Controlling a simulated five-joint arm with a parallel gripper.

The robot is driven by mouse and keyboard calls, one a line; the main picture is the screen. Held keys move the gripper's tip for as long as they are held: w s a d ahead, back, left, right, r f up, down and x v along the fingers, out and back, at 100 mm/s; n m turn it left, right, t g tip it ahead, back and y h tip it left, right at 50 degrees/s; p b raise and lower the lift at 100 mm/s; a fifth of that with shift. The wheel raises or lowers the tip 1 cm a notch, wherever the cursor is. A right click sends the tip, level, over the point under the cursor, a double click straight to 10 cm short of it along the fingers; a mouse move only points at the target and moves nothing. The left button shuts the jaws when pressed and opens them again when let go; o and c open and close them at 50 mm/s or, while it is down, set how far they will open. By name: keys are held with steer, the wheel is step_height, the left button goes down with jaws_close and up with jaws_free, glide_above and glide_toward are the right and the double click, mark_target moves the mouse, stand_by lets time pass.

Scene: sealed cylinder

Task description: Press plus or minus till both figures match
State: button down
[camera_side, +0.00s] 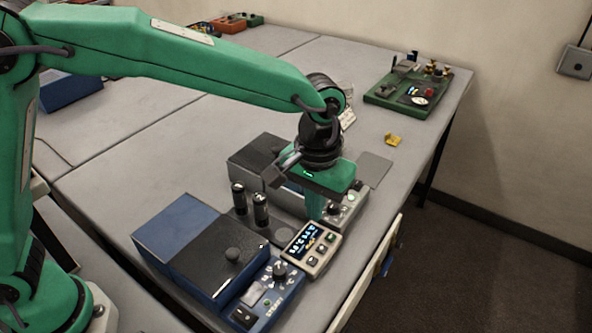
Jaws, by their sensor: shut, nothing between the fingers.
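The display shows pale blue and yellow characters, too small to read. Which button is plus or minus cannot be told. My green gripper (315,212) points down just behind the unit, with its fingers shut and empty. The fingertips appear above or behind the unit's far edge, and I see no clear contact with a button.
A blue box (180,228) with a black lid and a dial panel (265,290) stands left of the unit. Two black cylinders (261,208) stand behind it. A grey box (250,158) with a knob panel is close behind my gripper.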

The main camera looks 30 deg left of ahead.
mark_target(311, 260)
step_height(311, 260, down, 13)
steer(key=shift+r, duration=0.1)
stand_by(0.5)
steer(key=shift+s+a+f, duration=0.1)
steer(key=shift+f, duration=0.9)
steer(key=shift+r, duration=0.1)
step_height(311, 260, up, 15)
steer(key=shift+w, duration=0.2)
stand_by(3.1)
